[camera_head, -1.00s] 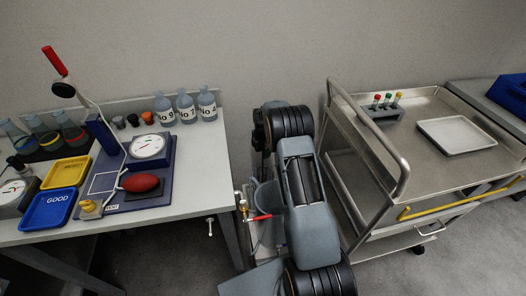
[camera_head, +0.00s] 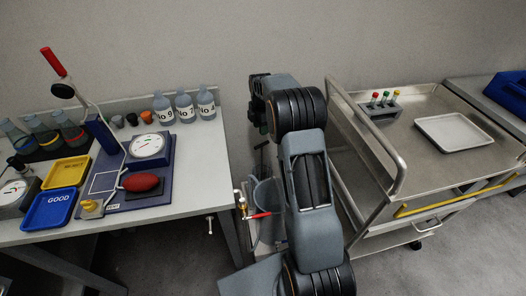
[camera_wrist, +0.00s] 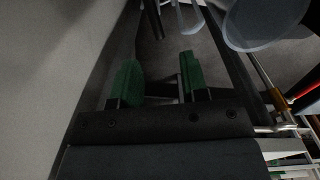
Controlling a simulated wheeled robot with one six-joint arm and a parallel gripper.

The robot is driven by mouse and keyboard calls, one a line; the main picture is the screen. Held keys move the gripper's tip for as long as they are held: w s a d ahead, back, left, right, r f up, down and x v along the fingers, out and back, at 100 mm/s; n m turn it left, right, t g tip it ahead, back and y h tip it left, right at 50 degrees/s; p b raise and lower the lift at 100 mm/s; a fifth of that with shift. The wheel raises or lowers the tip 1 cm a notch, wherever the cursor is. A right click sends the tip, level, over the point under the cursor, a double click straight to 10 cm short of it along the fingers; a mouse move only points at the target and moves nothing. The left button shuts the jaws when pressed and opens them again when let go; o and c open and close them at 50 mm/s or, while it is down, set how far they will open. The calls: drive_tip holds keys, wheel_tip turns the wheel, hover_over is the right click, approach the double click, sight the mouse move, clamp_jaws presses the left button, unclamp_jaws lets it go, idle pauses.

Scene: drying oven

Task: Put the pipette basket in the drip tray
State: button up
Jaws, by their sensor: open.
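My gripper (camera_wrist: 159,82) shows in the wrist view with its two green fingers apart and nothing between them. It hangs beside the wall, above the floor; in the head view my arm hides it. No pipette basket can be made out with certainty. A shallow pale tray (camera_head: 455,133), which looks like the drip tray, lies empty on the steel trolley at the right, well away from my gripper. A blue-grey bucket-like vessel (camera_head: 267,196) stands partly hidden behind my arm; a similar translucent rounded vessel (camera_wrist: 266,22) is right of my fingers in the wrist view.
A trolley (camera_head: 415,174) with a raised handle and a tube rack (camera_head: 381,111) stands right of my arm. The table (camera_head: 190,193) at left holds a scale (camera_head: 150,148), bottles (camera_head: 184,107) and small trays. A red-handled brass valve (camera_head: 243,207) is near my arm.

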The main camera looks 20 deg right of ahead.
drive_tip(key=s+a+r+m+t, duration=0.1)
drive_tip(key=s+a+r+m, duration=0.3)
drive_tip(key=s+r+m, duration=0.15)
drive_tip(key=s+a+r+m, duration=0.3)
drive_tip(key=s+r+m, duration=0.15)
drive_tip(key=s, duration=0.25)
drive_tip(key=s+a+m+t, duration=0.1)
drive_tip(key=s+m, duration=0.3)
drive_tip(key=s, duration=0.4)
drive_tip(key=s+a+m, duration=0.3)
drive_tip(key=s+m, duration=0.2)
drive_tip(key=s, duration=0.3)
drive_tip(key=shift+s+a+f+t, duration=0.2)
drive_tip(key=shift+a+f+t, duration=0.1)
drive_tip(key=shift+f+t, duration=0.1)
